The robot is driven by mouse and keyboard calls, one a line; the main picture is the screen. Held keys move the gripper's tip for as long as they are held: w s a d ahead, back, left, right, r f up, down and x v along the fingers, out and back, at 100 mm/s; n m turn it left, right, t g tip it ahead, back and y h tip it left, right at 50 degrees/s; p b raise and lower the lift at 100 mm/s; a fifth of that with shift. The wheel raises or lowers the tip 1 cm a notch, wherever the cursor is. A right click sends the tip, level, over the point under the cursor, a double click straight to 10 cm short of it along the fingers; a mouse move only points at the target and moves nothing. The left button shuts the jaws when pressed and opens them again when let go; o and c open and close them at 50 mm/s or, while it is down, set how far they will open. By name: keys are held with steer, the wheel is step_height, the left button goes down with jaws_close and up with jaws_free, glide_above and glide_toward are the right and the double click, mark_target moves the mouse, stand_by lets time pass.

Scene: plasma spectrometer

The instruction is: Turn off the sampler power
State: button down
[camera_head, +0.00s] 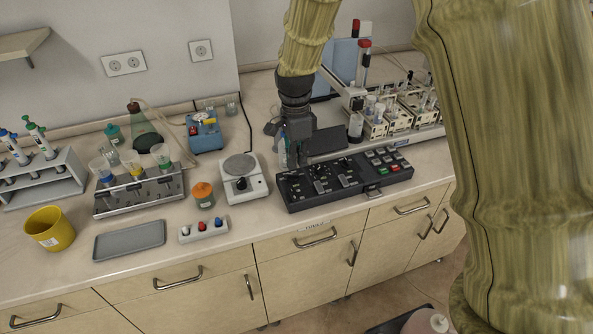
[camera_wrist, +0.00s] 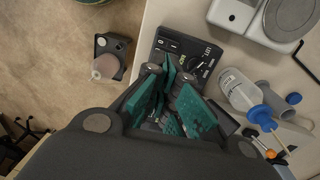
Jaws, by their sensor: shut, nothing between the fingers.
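A black control panel (camera_head: 345,180) lies on the counter in front of the sampler (camera_head: 395,110). It has small levers on its left and middle and red, green and pale buttons on its right. My gripper (camera_head: 299,160) points down above the panel's left part, shut and empty. In the wrist view, the teal fingers (camera_wrist: 172,78) cover much of the panel (camera_wrist: 200,45). A switch and white lettering show at the panel's end past the fingertips. I cannot tell whether the fingers touch the panel. The switch's position is too small to tell.
A white balance (camera_head: 243,185) stands just left of the panel. A clear bottle (camera_wrist: 240,90) with a blue cap is close beside my gripper. Racks of vials stand on the sampler behind the panel. The counter's front edge is close to the panel.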

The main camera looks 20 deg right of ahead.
steer(key=shift+s+r+b, duration=0.2)
steer(key=shift+r+b, duration=0.2)
steer(key=shift+r, duration=1.3)
